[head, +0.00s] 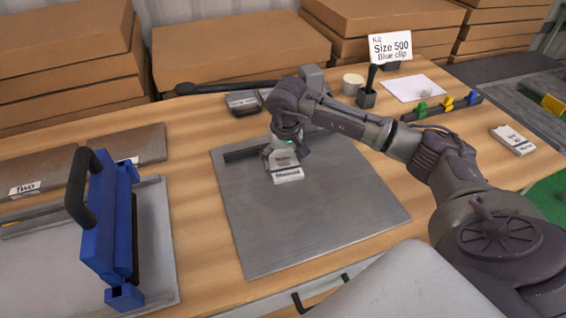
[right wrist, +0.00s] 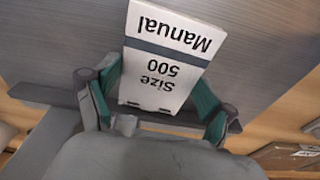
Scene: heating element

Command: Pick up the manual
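The manual (head: 286,172) is a small white booklet with a dark band. It is over the grey metal plate (head: 330,220) in the head view. In the right wrist view the manual (right wrist: 165,60) shows upside-down lettering reading "Manual Size 500". In the head view my right gripper (head: 282,155) reaches down at the manual. Whether the manual is clear of the plate I cannot tell. My left gripper is not in view.
A blue press with a black handle (head: 105,225) stands at the left. A sign (head: 390,47) reads "Size 500 Blue clip". Coloured clips (head: 446,104) and another white booklet (head: 512,140) are at the right. A dark bar (head: 245,152) lies on the plate, whose front is bare.

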